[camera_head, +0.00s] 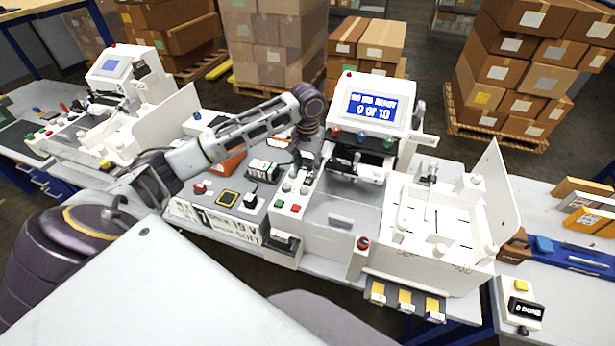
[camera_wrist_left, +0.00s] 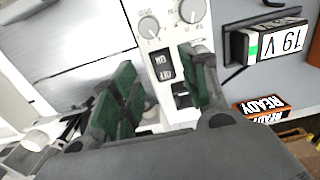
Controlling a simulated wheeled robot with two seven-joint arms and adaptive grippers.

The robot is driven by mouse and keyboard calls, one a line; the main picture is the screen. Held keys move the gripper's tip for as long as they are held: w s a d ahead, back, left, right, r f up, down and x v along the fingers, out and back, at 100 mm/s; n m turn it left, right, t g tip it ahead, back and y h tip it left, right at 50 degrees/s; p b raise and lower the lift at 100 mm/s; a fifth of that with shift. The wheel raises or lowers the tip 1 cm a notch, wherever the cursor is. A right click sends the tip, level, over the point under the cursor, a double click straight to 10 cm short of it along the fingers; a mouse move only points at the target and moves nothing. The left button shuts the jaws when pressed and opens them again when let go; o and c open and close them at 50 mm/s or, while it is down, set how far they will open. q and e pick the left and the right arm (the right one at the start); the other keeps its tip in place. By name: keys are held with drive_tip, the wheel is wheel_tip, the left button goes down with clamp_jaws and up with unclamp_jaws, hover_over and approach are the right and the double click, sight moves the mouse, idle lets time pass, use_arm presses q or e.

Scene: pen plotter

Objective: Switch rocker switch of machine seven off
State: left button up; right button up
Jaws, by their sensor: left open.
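Machine seven (camera_head: 325,215) is white and grey, with a "7" on the front label of its left table (camera_head: 205,217). Its blue screen (camera_head: 367,106) reads "READY" and "0 of 10". My left gripper (camera_head: 306,148) is lowered over the control panel left of the screen; its fingers are hard to make out in the head view. In the left wrist view, the gripper (camera_wrist_left: 165,92) is open, with green-padded fingers. The black rocker switch (camera_wrist_left: 182,96) shows between them, beside ON/OFF labels (camera_wrist_left: 163,66). I cannot tell contact or its position. My right gripper is out of view.
Two knobs (camera_wrist_left: 149,26) sit close to the switch. A "19 V" box (camera_wrist_left: 280,42) and an orange "READY" sign (camera_wrist_left: 262,108) are nearby. Red (camera_head: 295,208) and green buttons lie on the panel. A similar machine (camera_head: 125,75) stands left, with stacked cartons (camera_head: 270,45) behind.

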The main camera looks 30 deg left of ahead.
sight(308, 182)
use_arm(q)
drive_tip(key=shift+f+p, duration=0.35)
drive_tip(key=shift+f, duration=2.45)
clamp_jaws()
drive_tip(key=shift+w+r+g, duration=0.1)
drive_tip(key=shift+w+g, duration=0.05)
drive_tip(key=shift+g, duration=0.25)
drive_tip(key=shift+w+a+r+g, duration=0.1)
drive_tip(key=shift+w+g, duration=0.05)
drive_tip(key=shift+g, duration=0.45)
drive_tip(key=shift+w+r+g+h, duration=0.1)
drive_tip(key=shift+w+g+h, duration=0.1)
drive_tip(key=shift+g+h, duration=0.45)
